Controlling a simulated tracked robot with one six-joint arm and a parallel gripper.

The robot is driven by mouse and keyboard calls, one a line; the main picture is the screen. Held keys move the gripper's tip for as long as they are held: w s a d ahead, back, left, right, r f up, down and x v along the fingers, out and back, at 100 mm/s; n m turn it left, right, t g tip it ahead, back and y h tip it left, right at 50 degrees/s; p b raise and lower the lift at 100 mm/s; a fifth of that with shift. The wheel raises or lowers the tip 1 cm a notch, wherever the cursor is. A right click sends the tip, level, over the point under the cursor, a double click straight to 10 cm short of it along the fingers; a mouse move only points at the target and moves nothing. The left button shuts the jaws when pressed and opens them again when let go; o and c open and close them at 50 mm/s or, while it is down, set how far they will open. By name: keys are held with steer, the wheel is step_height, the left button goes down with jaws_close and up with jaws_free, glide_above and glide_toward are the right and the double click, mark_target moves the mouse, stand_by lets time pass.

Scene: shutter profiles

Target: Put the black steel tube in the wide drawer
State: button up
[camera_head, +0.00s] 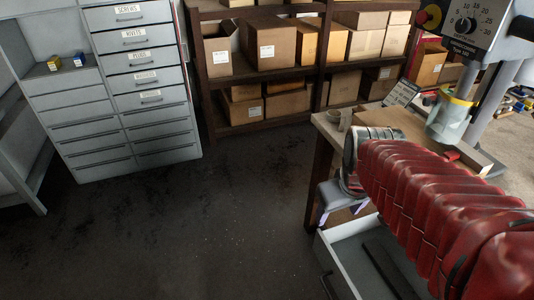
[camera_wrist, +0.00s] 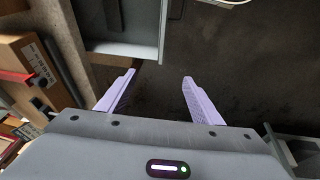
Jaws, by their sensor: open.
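A pale grey drawer (camera_head: 345,250) stands open below the workbench at the lower right. A long dark bar (camera_head: 389,270), which looks like the black steel tube, lies inside on its floor; my red-sleeved arm hides part of the drawer. In the wrist view the drawer (camera_wrist: 127,48) shows at the top left with a dark strip in it. My gripper (camera_head: 341,208) hangs beside the bench, above the drawer's far end in the picture. Its lilac fingers in the wrist view (camera_wrist: 159,78) are apart with nothing between them, over dark floor.
The workbench (camera_head: 331,127) bears a board and a clear cup-like guard (camera_head: 450,118) by a machine. A grey drawer cabinet (camera_head: 150,75) with labels stands at the back left. Shelves of cardboard boxes (camera_head: 268,45) line the back. The middle floor is clear.

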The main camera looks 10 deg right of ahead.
steer(key=s+a+r+t, duration=0.1)
steer(key=s+a+r, duration=0.1)
steer(key=a, duration=0.3)
steer(key=s+a+r+t+y, duration=0.1)
steer(key=s+a+r, duration=0.1)
steer(key=a, duration=0.4)
steer(key=shift+r, duration=0.5)
steer(key=shift+a, duration=0.1)
